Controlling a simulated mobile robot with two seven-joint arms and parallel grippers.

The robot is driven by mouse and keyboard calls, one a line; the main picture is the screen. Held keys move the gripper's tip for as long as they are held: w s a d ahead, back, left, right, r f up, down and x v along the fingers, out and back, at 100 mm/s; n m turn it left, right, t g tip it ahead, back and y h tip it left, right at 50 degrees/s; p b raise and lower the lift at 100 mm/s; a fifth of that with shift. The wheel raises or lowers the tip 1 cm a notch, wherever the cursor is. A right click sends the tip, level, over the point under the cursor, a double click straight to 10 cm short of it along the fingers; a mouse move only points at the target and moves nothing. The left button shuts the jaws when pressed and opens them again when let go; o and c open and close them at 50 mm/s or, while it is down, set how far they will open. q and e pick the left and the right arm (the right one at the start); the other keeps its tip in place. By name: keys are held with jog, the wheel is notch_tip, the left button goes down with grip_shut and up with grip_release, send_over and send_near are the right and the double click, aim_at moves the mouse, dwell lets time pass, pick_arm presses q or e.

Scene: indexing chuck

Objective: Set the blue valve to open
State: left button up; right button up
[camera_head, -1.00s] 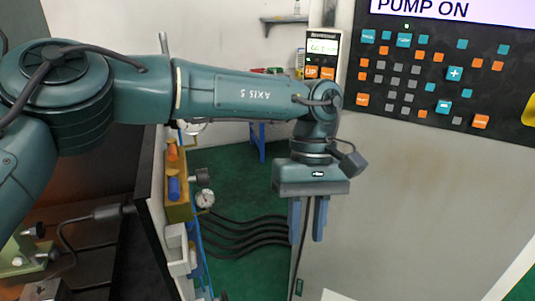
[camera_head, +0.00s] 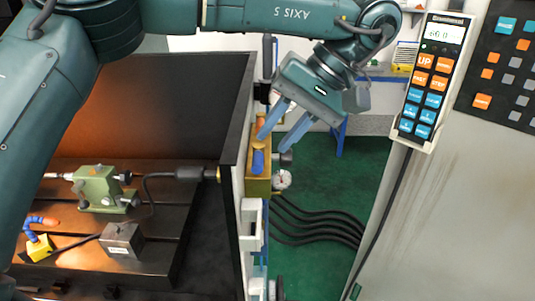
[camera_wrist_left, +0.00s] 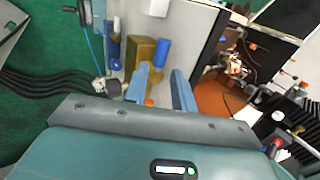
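The blue valve (camera_head: 258,161) is a short blue handle on a brass block (camera_head: 251,184) fixed to the side of the machine. It also shows in the left wrist view as a blue cylinder (camera_wrist_left: 161,52) beside the brass block. Whether its setting is open or closed I cannot tell. An orange handle (camera_head: 261,122) sits farther back on the same block, partly hidden by a finger. My left gripper (camera_head: 273,144) is open and empty, tilted down over the block, its fingertips close to the blue handle. Contact is unclear. My right gripper is not in view.
A round gauge (camera_head: 282,180) is mounted beside the block, with black hoses (camera_head: 315,222) below it over green floor. A pendant (camera_head: 432,80) hangs on the cabinet (camera_head: 440,200) at right. The machine bed at left holds a green fixture (camera_head: 102,188) and grey block (camera_head: 122,240).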

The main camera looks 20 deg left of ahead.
aim_at(261, 155)
pick_arm(q)
jog(key=shift+x, duration=1.8)
jog(key=shift+c, duration=0.5)
grip_shut()
